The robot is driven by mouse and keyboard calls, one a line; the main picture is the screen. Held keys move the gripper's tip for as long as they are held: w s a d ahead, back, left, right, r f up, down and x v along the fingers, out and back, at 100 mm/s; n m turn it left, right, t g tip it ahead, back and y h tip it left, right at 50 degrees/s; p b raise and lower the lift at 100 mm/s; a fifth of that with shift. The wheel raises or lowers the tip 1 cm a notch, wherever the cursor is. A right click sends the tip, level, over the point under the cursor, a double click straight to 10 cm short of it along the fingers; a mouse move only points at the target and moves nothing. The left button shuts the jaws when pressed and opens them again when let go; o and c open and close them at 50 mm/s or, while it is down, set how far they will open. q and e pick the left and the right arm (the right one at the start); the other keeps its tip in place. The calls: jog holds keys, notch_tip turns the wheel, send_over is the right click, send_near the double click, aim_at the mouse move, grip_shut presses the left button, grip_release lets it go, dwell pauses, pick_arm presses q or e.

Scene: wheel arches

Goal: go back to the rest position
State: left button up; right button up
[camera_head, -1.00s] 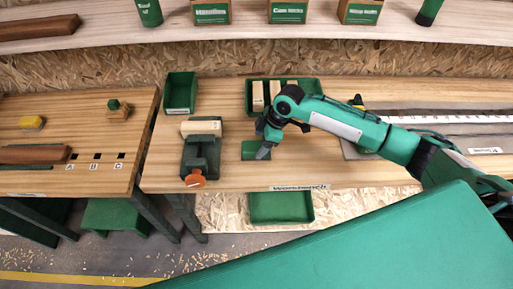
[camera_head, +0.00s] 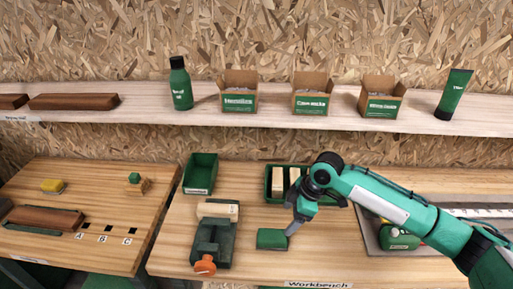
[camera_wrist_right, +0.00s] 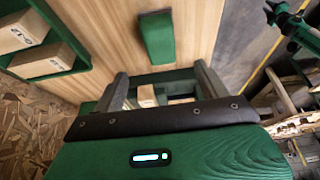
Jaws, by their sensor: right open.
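My right gripper (camera_head: 291,230) hangs over the workbench (camera_head: 350,255), just beside a small green block (camera_head: 271,239) lying on the wood. In the right wrist view the two fingers (camera_wrist_right: 160,88) stand apart with nothing held between them. The green block (camera_wrist_right: 156,38) lies beyond the fingertips there, apart from them. My right arm comes in from the right in the head view. My left gripper does not show in any view.
A green vise (camera_head: 212,240) with an orange knob holds a pale wood block. Behind are an empty green bin (camera_head: 201,174) and a green tray (camera_head: 269,183) with wooden blocks. A shelf (camera_head: 210,112) carries boxes and bottles. A second table (camera_head: 75,190) stands at left.

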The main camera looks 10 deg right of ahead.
jog(key=s+a+f+m+t, duration=0.1)
jog(key=s+a+f+m, duration=0.1)
jog(key=s+a+f, duration=0.3)
jog(key=s+a+f+m, duration=0.1)
jog(key=s+a+f, duration=0.15)
jog(key=s, duration=0.45)
jog(key=s+d+f+m+t+h, duration=0.1)
jog(key=s+d+m+h, duration=0.1)
jog(key=s+d+m, duration=0.45)
jog(key=s+d+f+m+h, duration=0.1)
jog(key=s+d+m+h, duration=0.15)
jog(key=s, duration=0.65)
notch_tip(320, 180, down, 33)
jog(key=s+g, duration=0.1)
jog(key=s, duration=0.1)
jog(key=s+d+f, duration=0.2)
jog(key=s+f, duration=0.7)
jog(key=s+d+f+g, duration=0.1)
jog(key=s+f, duration=0.8)
jog(key=shift+s+d, duration=0.2)
jog(key=shift+d, duration=0.2)
